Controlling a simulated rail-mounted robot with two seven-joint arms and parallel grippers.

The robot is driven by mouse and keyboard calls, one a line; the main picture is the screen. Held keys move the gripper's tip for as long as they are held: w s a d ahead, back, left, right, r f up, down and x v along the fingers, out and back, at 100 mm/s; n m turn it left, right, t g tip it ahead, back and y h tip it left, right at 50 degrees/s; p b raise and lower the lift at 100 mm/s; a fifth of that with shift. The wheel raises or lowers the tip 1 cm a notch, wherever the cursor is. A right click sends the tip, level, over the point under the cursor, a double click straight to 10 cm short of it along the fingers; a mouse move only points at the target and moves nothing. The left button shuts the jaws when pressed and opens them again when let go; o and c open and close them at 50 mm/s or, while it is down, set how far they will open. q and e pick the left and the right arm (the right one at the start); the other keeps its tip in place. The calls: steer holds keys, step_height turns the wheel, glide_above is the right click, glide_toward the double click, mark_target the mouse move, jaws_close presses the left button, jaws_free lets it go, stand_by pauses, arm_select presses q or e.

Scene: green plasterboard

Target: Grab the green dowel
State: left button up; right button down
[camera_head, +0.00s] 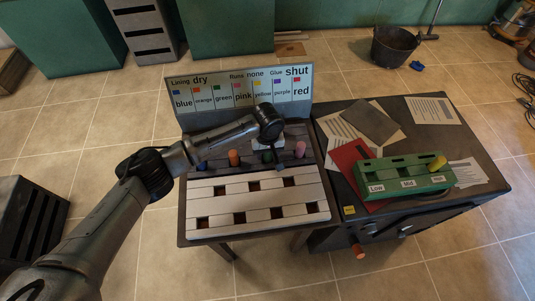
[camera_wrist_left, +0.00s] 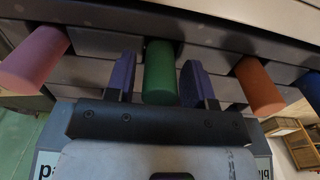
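The green dowel (camera_wrist_left: 159,72) stands in a row of coloured dowels and lies between the two purple fingers of my left gripper (camera_wrist_left: 158,80) in the left wrist view. Narrow gaps show between the dowel and the fingers, so the gripper looks open around it. In the head view the green dowel (camera_head: 267,157) is partly covered by my left gripper (camera_head: 279,163), which reaches down over the board. My right gripper is not in view.
A pink dowel (camera_wrist_left: 35,58) and an orange dowel (camera_wrist_left: 258,85) stand close on either side. Behind the board is a colour-word panel (camera_head: 240,92). A green block with a yellow dowel (camera_head: 437,162) rests on the dark cabinet at right.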

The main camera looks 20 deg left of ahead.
arm_select(q)
steer(key=c, duration=0.7)
steer(key=shift+c, duration=0.2)
